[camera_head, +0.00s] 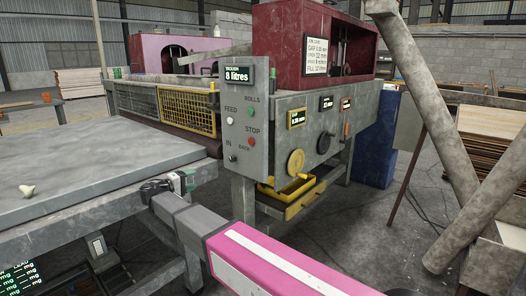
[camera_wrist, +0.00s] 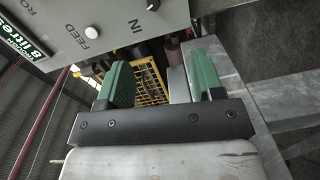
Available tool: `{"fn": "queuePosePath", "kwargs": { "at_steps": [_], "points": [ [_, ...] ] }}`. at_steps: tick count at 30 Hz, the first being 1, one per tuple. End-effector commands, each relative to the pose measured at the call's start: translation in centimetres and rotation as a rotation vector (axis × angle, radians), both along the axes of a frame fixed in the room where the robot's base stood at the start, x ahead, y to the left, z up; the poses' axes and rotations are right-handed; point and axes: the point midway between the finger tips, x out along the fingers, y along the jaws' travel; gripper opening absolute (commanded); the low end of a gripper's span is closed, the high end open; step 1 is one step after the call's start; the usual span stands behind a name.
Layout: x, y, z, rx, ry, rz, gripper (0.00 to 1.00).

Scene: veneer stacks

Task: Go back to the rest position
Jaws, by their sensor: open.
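My gripper (camera_head: 187,181) is at the end of my pink and grey arm in the head view, between the grey table's right end and the control panel. Its two green fingers also show in the wrist view (camera_wrist: 163,78). They stand apart, with nothing held between them. The grey control panel (camera_head: 243,118) is just beyond the gripper, with FEED, IN, ROLLS and STOP controls. In the wrist view the panel (camera_wrist: 110,22) fills the upper left, close to the fingers. I see no contact with it, though the exact gap is hard to tell.
The grey table (camera_head: 90,170) lies left of the gripper, with a small pale lump (camera_head: 28,190) on it. A yellow mesh guard (camera_head: 188,110) and a yellow handwheel (camera_head: 296,162) are on the machine. Grey pipes (camera_head: 435,130) lean at the right.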

Motion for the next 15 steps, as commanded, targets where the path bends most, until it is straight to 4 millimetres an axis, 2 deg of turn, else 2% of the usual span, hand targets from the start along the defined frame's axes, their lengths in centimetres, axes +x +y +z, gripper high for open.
{"fn": "queuePosePath", "kwargs": {
  "at_steps": [8,11,15],
  "points": [
    [0.9,-5.0,-2.6,0.050,0.085,-0.044,0.61],
    [1.2,-7.5,-4.0,0.080,0.129,-0.067,0.61],
    [1.5,-11.9,-6.2,0.135,0.203,-0.107,0.61]
  ]
}}
